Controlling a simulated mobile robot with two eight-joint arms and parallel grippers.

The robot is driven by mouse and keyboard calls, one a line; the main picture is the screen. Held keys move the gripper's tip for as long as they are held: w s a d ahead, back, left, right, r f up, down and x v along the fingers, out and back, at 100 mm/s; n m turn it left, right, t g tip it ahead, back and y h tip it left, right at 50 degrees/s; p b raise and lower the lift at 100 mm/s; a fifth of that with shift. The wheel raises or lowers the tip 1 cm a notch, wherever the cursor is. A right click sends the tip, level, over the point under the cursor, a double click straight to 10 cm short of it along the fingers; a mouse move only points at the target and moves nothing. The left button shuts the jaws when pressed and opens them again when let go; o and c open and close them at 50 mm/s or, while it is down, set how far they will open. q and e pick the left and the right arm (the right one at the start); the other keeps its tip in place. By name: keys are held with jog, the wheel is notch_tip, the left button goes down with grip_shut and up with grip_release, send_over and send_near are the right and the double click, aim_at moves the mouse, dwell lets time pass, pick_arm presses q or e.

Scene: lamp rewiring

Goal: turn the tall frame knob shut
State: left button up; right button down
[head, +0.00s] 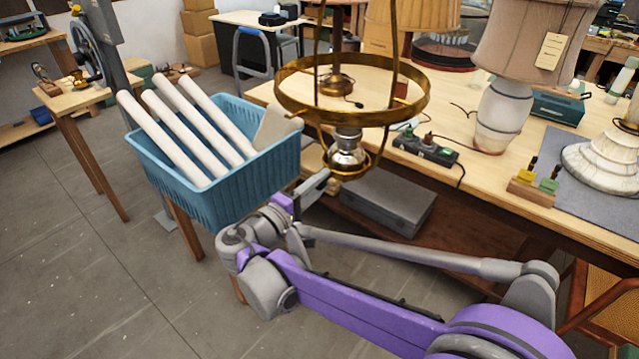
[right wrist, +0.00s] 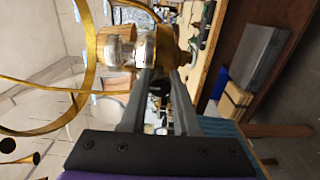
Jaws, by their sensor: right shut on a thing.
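The tall brass frame (head: 352,110) hangs at the top middle of the head view, with a wide ring and thin uprights. Its silver burner (head: 347,152) sits in a small brass cup below the ring. The burner also shows in the right wrist view (right wrist: 146,46). My right gripper (head: 325,178) reaches up to the left underside of the burner. In the right wrist view its two fingers (right wrist: 163,76) close in beside the burner and brass cup. They are shut on the frame's knob, which is mostly hidden between the fingertips. My left gripper is not in view.
A blue basket (head: 210,205) with several white tubes stands close to the left of my right gripper. The wooden workbench (head: 480,185) lies behind, with lamps and a dark power strip (head: 425,150). A grey case (head: 380,203) sits on the shelf below.

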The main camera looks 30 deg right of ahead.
dwell(0.5)
jog(key=c, duration=0.6)
grip_release()
jog(key=shift+c, duration=0.2)
jog(key=b+v, duration=0.1)
jog(key=v, duration=0.9)
jog(key=shift+s+a, duration=0.2)
jog(key=shift+a, duration=0.15)
